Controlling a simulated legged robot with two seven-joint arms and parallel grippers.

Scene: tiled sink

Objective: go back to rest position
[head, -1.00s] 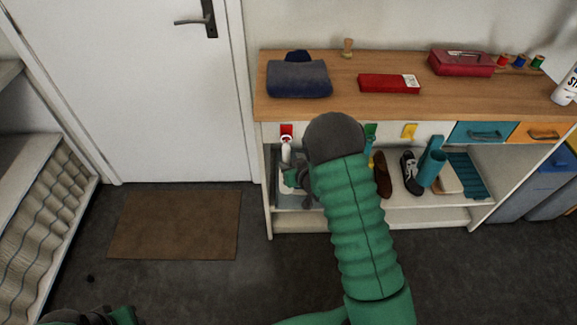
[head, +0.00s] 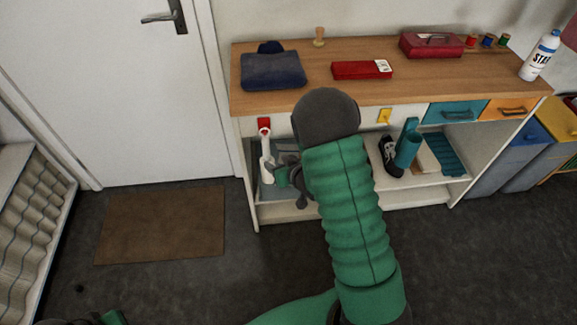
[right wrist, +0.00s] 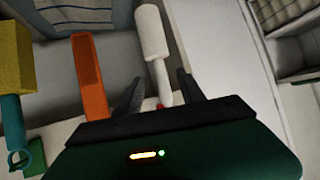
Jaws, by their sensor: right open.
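My right gripper (head: 282,175) is open at the left front of the workbench, below the bench top. In the right wrist view its two dark fingers (right wrist: 158,88) are spread, with a white-handled tool (right wrist: 152,35) showing between and beyond them.
The wooden bench top (head: 330,95) holds a blue cloth bundle (head: 273,71) and red boxes. Shoes and a teal tool stand on the shelf (head: 425,180). An orange tool (right wrist: 90,75) is left of my right fingers. A brown mat (head: 160,225) lies on open floor.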

